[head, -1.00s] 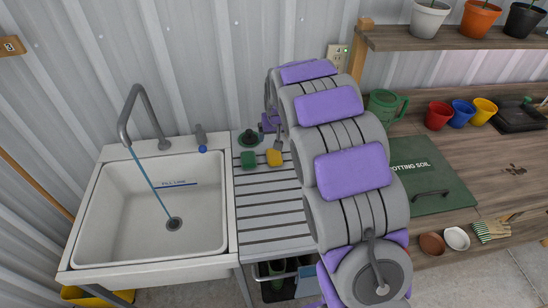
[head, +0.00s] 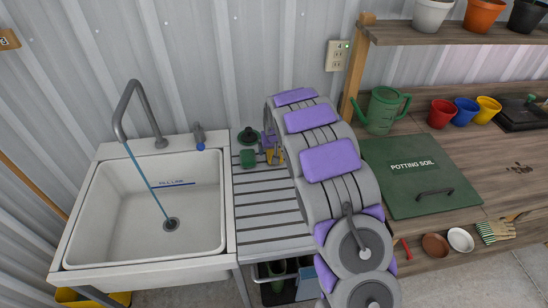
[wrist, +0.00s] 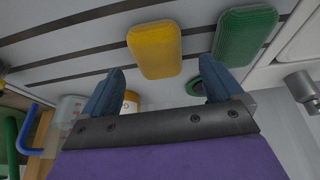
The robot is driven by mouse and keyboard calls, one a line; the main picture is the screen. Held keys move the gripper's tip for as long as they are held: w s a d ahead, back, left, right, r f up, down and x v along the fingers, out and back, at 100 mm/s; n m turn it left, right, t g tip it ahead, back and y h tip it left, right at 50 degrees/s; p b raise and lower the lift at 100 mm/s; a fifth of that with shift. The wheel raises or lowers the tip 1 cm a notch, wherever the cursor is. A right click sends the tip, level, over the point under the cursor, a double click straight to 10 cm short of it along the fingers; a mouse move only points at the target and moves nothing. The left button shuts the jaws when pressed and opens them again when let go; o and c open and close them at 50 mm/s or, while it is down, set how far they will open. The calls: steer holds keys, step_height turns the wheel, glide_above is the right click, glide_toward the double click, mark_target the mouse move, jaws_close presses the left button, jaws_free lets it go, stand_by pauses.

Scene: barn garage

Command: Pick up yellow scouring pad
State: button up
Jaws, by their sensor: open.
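The yellow scouring pad (wrist: 155,50) lies flat on the slatted drainboard (head: 262,213) beside the sink. In the wrist view it sits just beyond my open, empty gripper (wrist: 160,82), roughly in line with the gap between the two blue fingertips. In the head view the yellow pad (head: 281,157) is partly covered by my gripper and arm. A green scouring pad (wrist: 246,37) lies to its right in the wrist view; it also shows in the head view (head: 248,158), left of the yellow one.
The white sink (head: 92,215) with its tap (head: 121,115) is left of the drainboard. A dark round item (head: 248,137) stands behind the pads. To the right, the wooden bench holds a green watering can (head: 382,110), colored pots and a potting soil lid (head: 410,190).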

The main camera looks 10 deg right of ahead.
steer(key=shift+x, duration=1.5)
steer(key=shift+s, duration=0.15)
steer(key=shift+f, duration=0.2)
steer(key=shift+c, duration=0.3)
steer(key=c, duration=1)
step_height(320, 180, up, 4)
steer(key=shift+r+p, duration=0.1)
steer(key=shift+p, duration=0.45)
steer(key=s+p, duration=0.1)
steer(key=s, duration=0.4)
steer(key=s+p, duration=0.1)
steer(key=s, duration=0.4)
steer(key=s+r+p, duration=0.1)
steer(key=s, duration=0.5)
steer(key=shift+r, duration=0.15)
